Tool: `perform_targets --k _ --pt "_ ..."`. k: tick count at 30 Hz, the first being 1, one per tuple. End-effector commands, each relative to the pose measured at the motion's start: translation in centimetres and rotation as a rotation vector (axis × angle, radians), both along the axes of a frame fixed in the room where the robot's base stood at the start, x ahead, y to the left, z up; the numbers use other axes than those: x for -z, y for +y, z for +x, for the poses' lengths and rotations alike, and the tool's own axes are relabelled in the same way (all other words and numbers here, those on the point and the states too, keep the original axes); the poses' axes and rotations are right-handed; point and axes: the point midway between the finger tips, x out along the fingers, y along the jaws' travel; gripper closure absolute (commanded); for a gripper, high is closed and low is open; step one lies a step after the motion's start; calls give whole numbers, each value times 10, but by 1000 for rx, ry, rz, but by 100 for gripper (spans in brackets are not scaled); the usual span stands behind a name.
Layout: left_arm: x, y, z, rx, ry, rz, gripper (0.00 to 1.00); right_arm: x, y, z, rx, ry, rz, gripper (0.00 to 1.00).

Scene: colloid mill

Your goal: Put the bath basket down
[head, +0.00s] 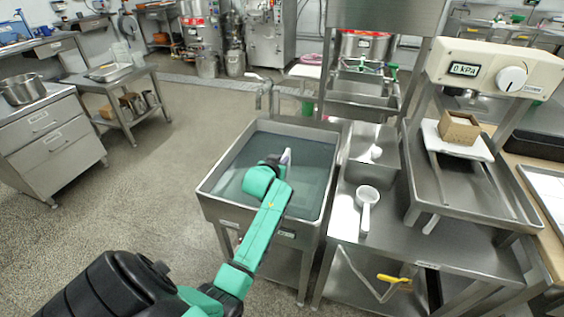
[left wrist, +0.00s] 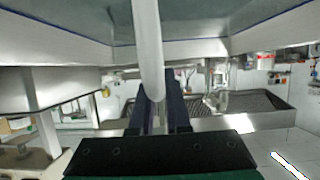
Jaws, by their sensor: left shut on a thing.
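My left gripper (head: 284,158) is over the water-filled steel sink (head: 207,190) in the head view. It is shut on a pale rod-like handle (head: 287,154), of which only a short piece shows there. In the left wrist view the pale handle (left wrist: 147,45) runs between the two dark fingers (left wrist: 160,108) and out toward the sink at the top. I take it to be the bath basket's handle; the basket body cannot be made out in either view. My right gripper is not in view.
A white long-handled scoop or strainer (head: 367,203) lies on the steel table (head: 400,245) right of the sink. A press with a dial (head: 511,79) and a small cardboard box (head: 459,128) stand further right. Taps (head: 262,92) rise at the sink's back edge. Floor left of the sink is clear.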

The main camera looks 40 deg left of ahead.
Motion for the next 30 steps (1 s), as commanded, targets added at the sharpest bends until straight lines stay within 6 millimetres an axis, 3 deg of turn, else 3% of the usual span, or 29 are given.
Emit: perform_targets --k 8,9,10,11,22,30 --pt "1 0 0 -1 -2 1 100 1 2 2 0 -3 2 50" --pt "4 0 -1 -1 5 -2 70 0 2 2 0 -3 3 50" --pt "3 0 -1 -1 5 -2 59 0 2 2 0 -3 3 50" --pt "3 0 -1 -1 5 -2 55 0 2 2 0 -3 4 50" --pt "-1 -1 -3 0 1 -1 55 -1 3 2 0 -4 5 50" --pt "-19 -15 -44 0 2 -2 55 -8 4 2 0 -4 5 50"
